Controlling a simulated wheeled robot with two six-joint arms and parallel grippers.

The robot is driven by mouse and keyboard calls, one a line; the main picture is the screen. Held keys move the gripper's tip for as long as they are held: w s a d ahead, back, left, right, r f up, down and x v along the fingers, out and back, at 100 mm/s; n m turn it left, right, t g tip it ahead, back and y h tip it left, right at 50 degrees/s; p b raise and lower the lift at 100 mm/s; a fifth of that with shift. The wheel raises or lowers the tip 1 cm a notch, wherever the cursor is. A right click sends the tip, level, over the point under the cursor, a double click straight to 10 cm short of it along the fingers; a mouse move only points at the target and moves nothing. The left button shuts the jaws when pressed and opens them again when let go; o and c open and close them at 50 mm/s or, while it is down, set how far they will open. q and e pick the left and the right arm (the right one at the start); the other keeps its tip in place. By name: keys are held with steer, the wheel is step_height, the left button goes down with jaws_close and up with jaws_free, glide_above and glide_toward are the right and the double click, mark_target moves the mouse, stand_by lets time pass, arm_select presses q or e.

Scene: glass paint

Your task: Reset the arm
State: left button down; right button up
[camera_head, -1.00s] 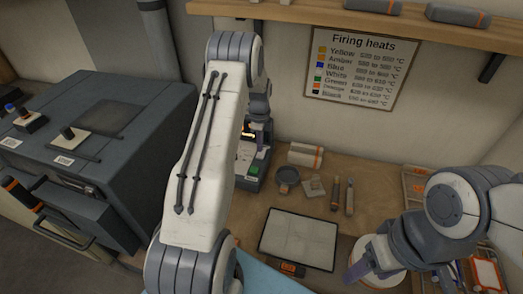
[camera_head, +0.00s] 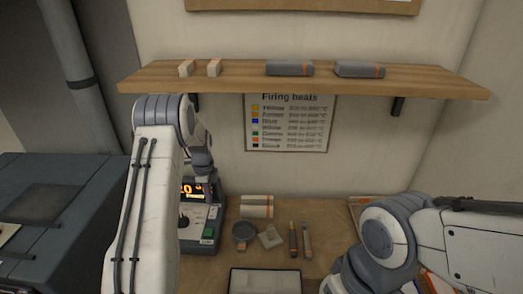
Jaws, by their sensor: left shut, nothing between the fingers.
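My left arm rises from the bottom left, bends at a grey elbow and drops its wrist towards the back of the workbench. My left gripper (camera_head: 207,188) is small in view, shut and empty.
A grey kiln-like box (camera_head: 62,195) stands at the left. A wooden shelf (camera_head: 240,79) with blocks and grey cases hangs above the Firing heats chart (camera_head: 288,124).

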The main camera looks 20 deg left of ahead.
arm_select(q)
steer(key=s+d+r+n+b, duration=0.1)
steer(key=s+d+r+b, duration=0.2)
steer(key=d, duration=0.6)
steer(key=s+d+r+n+b, duration=0.1)
steer(key=s+d+r+n, duration=0.2)
steer(key=d, duration=0.5)
steer(key=s+d+r+b, duration=0.25)
steer(key=s+d, duration=0.25)
steer(key=d, duration=0.4)
arm_select(e)
step_height(320, 180, down, 10)
steer(key=b, duration=0.3)
steer(key=shift+b, duration=0.3)
steer(key=shift+c, duration=1.2)
arm_select(q)
steer(key=s+d+n, duration=0.2)
steer(key=s, duration=0.9)
steer(key=s+d+n+h, duration=0.1)
steer(key=s+d+n, duration=0.1)
steer(key=s, duration=0.9)
steer(key=shift+s+d+f, duration=0.2)
steer(key=shift+s+d, duration=0.15)
steer(key=shift+d, duration=0.5)
arm_select(e)
steer(key=shift+a, duration=0.1)
